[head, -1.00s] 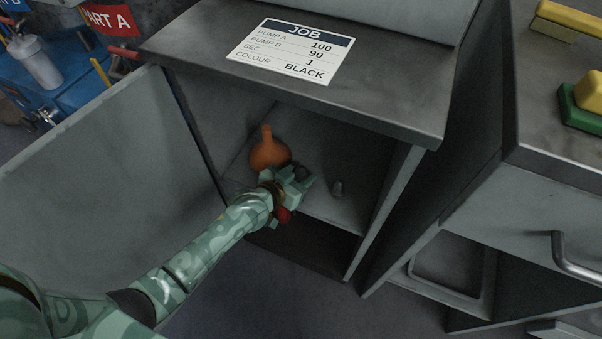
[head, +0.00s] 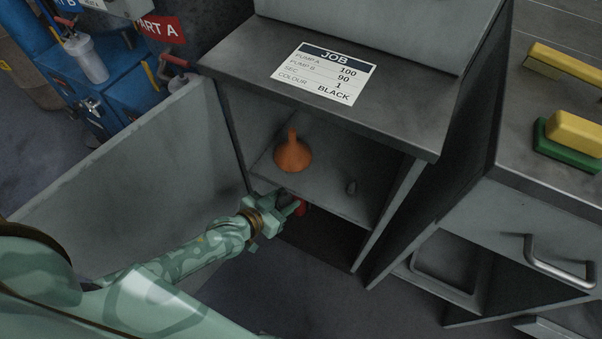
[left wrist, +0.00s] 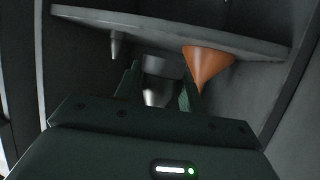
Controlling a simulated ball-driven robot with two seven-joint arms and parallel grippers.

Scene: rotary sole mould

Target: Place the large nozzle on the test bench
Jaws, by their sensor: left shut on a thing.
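My right gripper is not in view. I cannot tell which surface is the test bench.
An orange funnel (head: 293,155) stands on the shelf, close to my gripper. The open cabinet door (head: 130,180) is at left. A job card (head: 325,74) lies on the cabinet top. A worktop at right (head: 500,130) holds yellow and green blocks (head: 570,140). A red thing (head: 302,207) shows by my gripper.

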